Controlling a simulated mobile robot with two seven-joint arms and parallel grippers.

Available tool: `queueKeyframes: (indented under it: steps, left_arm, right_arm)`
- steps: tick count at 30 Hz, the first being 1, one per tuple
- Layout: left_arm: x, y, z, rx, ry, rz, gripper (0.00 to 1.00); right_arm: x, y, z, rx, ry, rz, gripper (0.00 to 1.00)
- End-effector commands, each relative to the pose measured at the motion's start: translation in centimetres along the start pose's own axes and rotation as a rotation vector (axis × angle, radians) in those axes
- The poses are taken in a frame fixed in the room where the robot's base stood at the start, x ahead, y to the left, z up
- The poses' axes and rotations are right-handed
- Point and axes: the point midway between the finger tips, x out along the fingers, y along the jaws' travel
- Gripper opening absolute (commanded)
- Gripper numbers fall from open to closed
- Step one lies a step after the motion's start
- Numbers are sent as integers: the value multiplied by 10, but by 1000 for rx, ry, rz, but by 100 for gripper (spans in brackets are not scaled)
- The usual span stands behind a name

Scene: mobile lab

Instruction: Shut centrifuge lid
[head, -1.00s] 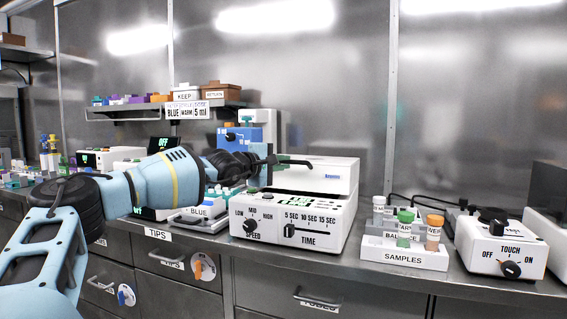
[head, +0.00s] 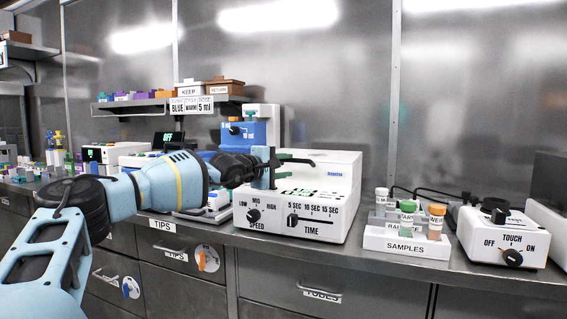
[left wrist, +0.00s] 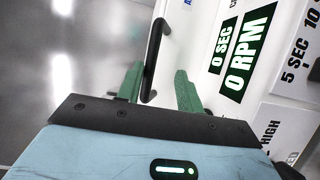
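The white centrifuge (head: 335,218) stands on the counter in the middle of the head view, with speed and time controls on its front. Its lid (head: 335,168) lies down on the body, with no clear gap showing. My left gripper (head: 274,162) is at the lid's left front, by the black lid handle (head: 298,160). In the left wrist view the handle (left wrist: 153,60) lies between the two green fingers (left wrist: 157,90), which are apart with space around it. The display (left wrist: 245,50) reads 0 SEC and 0 RPM. My right gripper is out of view.
A samples rack (head: 405,242) with capped tubes stands right of the centrifuge. A touch-switch mixer (head: 502,238) is farther right. A blue device (head: 243,135) stands behind my left gripper. A shelf (head: 150,104) with boxes is at the back left.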

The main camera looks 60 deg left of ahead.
Motion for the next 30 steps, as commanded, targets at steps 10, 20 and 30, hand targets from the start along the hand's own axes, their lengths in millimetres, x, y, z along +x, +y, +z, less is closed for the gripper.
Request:
queueKeyframes:
  steps: [10, 20, 30]
  left_arm:
    - [1, -5, -1, 1, 2, -11, 34]
    - [-6, -1, 1, 8, 0, -4, 34]
    - [-32, 1, 0, 8, 3, 1, 34]
  right_arm:
    - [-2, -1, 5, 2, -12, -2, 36]
    - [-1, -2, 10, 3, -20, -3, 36]
    - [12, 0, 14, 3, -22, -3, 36]
